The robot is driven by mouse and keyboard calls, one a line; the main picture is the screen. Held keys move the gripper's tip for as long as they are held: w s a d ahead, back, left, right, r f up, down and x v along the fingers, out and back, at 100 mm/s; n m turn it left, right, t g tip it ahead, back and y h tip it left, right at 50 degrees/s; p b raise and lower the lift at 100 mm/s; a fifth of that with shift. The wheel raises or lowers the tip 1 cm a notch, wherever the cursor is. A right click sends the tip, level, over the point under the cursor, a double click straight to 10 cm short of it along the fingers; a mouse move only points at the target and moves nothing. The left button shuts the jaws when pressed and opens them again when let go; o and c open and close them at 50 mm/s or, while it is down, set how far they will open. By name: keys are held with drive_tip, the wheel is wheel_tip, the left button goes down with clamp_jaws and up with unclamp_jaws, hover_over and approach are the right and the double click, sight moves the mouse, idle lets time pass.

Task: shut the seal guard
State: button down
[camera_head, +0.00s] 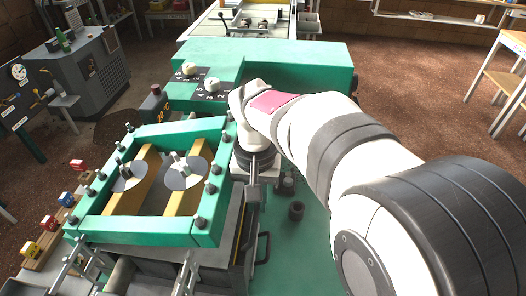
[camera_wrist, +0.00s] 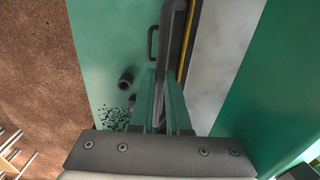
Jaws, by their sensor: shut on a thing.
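My gripper (camera_wrist: 163,76) is shut on a dark grey bar (camera_wrist: 178,28), which runs away from me in the wrist view. In the head view the same bar (camera_head: 252,200) hangs along the right side of a green bolted frame (camera_head: 160,232). The wrist hides most of the jaws there. The frame lies tilted over two yellow bars (camera_head: 190,199) with round grey discs. A yellow strip (camera_wrist: 188,45) runs close beside the held bar. I cannot tell for certain which part is the seal guard.
A green box with dial knobs (camera_head: 190,69) is behind. Small coloured blocks (camera_head: 48,222) lie at the left. Open green bed (camera_head: 305,255) shows right of the frame.

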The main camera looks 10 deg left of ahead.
drive_tip(key=shift+r, duration=2.35)
drive_tip(key=c, duration=1)
unclamp_jaws()
drive_tip(key=shift+c, duration=0.2)
wheel_tip(320, 180, up, 7)
drive_tip(key=s+d+f+m, duration=0.2)
drive_tip(key=s+d+f, duration=0.2)
drive_tip(key=s, duration=0.3)
drive_tip(key=s+d+f+m+y, duration=0.1)
drive_tip(key=s+d+f, duration=0.3)
drive_tip(key=s, duration=0.2)
drive_tip(key=s+d+f+m, duration=0.2)
drive_tip(key=s+d+f, duration=0.1)
drive_tip(key=s, duration=0.4)
drive_tip(key=shift+s+d+f+m+y, duration=0.3)
drive_tip(key=shift+s+d+f+y, duration=0.05)
drive_tip(key=shift+d+f+y, duration=0.1)
